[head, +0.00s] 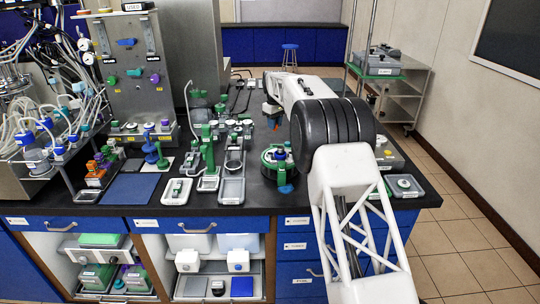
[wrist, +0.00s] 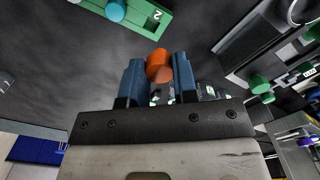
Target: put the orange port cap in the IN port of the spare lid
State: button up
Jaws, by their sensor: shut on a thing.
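The orange port cap (wrist: 160,66) is between the two blue fingers of my gripper (wrist: 158,78) in the wrist view. The gripper is shut on it, and the cap stands out at the fingertips. I cannot tell which item is the spare lid, and no IN port can be read for certain. A green block (wrist: 137,13) with a teal knob and a white mark shows beyond the fingertips.
The black bench (head: 262,199) holds a round green-rimmed fixture (head: 267,171), several trays and a green stand (head: 208,148). A tray with a pale round part (head: 404,184) sits at the right corner. A metal panel (head: 128,65) stands left. Bare dark surface (wrist: 60,75) shows left of the fingers.

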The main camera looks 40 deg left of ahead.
jog(key=s+d+n, duration=0.1)
jog(key=s+d, duration=0.2)
jog(key=s+d+r+n, duration=0.1)
jog(key=s+d, duration=0.2)
jog(key=s+d+n, duration=0.2)
jog(key=s, duration=0.2)
jog(key=shift+d+r, duration=0.2)
jog(key=shift+d, duration=0.2)
jog(key=s+d+n, duration=0.4)
jog(key=s+d, duration=0.7)
jog(key=shift+d+f, duration=0.2)
jog(key=shift+f, duration=0.15)
send_over(281, 152)
jog(key=s+a, duration=0.2)
jog(key=a, duration=0.2)
jog(key=shift+f, duration=0.7)
jog(key=shift+f, duration=1.8)
jog(key=shift+f, duration=0.1)
jog(key=o, duration=0.9)
